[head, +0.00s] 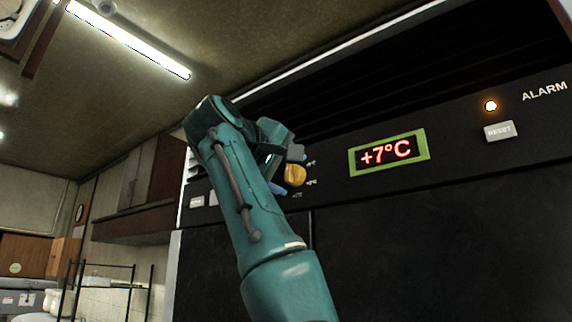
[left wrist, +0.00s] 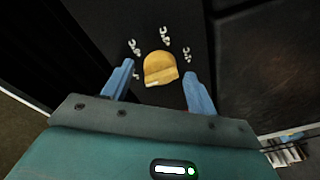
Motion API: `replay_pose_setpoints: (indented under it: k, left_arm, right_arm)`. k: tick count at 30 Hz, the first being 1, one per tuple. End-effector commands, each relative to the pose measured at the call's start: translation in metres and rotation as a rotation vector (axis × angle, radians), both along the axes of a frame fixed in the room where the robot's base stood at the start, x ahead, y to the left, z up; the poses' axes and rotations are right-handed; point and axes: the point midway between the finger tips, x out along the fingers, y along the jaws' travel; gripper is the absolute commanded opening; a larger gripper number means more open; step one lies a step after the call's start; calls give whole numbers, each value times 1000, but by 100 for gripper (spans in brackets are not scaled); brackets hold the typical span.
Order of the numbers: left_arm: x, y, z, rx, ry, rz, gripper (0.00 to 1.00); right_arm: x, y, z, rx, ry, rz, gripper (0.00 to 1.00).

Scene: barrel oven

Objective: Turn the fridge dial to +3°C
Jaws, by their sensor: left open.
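The fridge dial (head: 295,175) is a yellow-orange knob on the dark fridge panel, left of the display in the head view. In the left wrist view the dial (left wrist: 160,69) sits between and just beyond the blue fingertips, with small white temperature marks around it, too small to read surely. The display (head: 388,152) reads +7°C in red. My left gripper (left wrist: 159,82) is open, with a finger on either side of the dial; I cannot tell whether they touch it. In the head view the arm partly hides the gripper and the panel. My right gripper is not in view.
An orange alarm lamp (head: 490,105) glows at the right of the panel, above a RESET button (head: 500,131). A lit ceiling tube (head: 130,40) and wooden cabinets (head: 140,195) are at the left. Dark fridge doors (head: 440,240) lie below the panel.

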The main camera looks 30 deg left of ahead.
Motion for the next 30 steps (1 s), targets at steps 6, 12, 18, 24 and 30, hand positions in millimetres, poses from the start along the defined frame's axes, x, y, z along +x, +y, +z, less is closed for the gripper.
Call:
replay_pose_setpoints:
  k: [6,12,18,24,30]
  left_arm:
    - [2,0,0,0,0,0,58]
    - [1,0,0,0,0,0,47]
    - [1,0,0,0,0,0,30]
    - [1,0,0,0,-1,1,15]
    - [1,1,-1,15,-2,2,15]
  right_arm:
    - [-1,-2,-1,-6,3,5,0]
    - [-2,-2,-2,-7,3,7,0]
    - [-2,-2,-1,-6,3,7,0]
    - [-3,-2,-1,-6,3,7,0]
    - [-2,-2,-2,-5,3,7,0]
